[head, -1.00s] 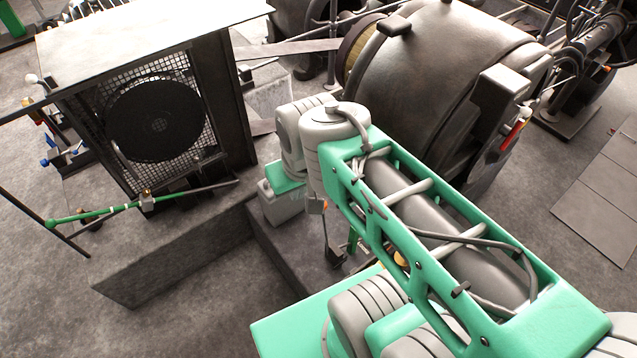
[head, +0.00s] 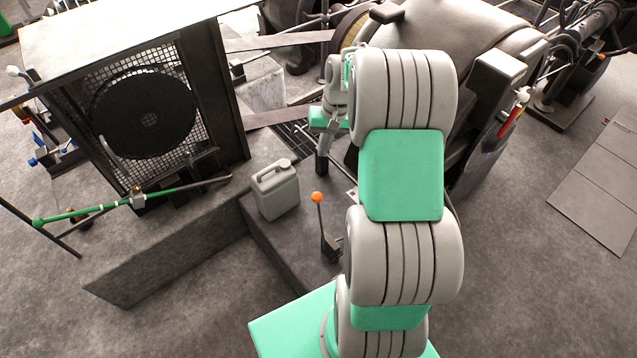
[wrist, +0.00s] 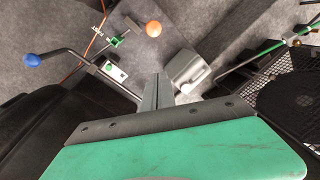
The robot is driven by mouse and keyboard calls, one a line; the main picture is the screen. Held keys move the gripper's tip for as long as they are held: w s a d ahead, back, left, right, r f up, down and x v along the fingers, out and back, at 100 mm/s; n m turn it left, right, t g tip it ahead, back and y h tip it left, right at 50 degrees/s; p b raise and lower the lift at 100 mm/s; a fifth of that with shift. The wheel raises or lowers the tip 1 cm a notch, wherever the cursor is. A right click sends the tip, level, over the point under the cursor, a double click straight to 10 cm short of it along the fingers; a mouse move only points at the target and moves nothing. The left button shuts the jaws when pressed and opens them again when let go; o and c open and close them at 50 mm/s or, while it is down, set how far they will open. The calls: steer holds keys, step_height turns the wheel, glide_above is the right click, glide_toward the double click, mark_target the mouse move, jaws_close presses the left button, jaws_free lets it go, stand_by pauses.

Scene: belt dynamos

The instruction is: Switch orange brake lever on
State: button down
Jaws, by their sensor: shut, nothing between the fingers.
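The orange brake lever has a round orange knob (head: 317,198) on a thin dark rod rising from a dark base on a low grey plinth. In the head view it leans slightly away and left. The knob also shows in the wrist view (wrist: 153,28), beyond my fingertips and apart from them. My gripper (head: 322,168) points down above the plinth, behind the lever and right of the grey canister. In the wrist view my fingers (wrist: 158,84) are together with nothing between them. The lever's foot is small and unclear in the wrist view.
A grey canister (head: 276,190) stands on the plinth left of the lever. A blue-knobbed lever (wrist: 33,60) is at the wrist view's left. A green-handled bar (head: 90,212) crosses before the meshed machine (head: 150,115). A large dark dynamo (head: 480,35) stands behind my arm.

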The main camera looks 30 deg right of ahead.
steer(key=shift+a, duration=0.1)
steer(key=s+a+f+p, duration=0.2)
steer(key=a+f, duration=0.1)
steer(key=f, duration=0.7)
steer(key=shift+s+f, duration=0.3)
steer(key=shift+f, duration=0.05)
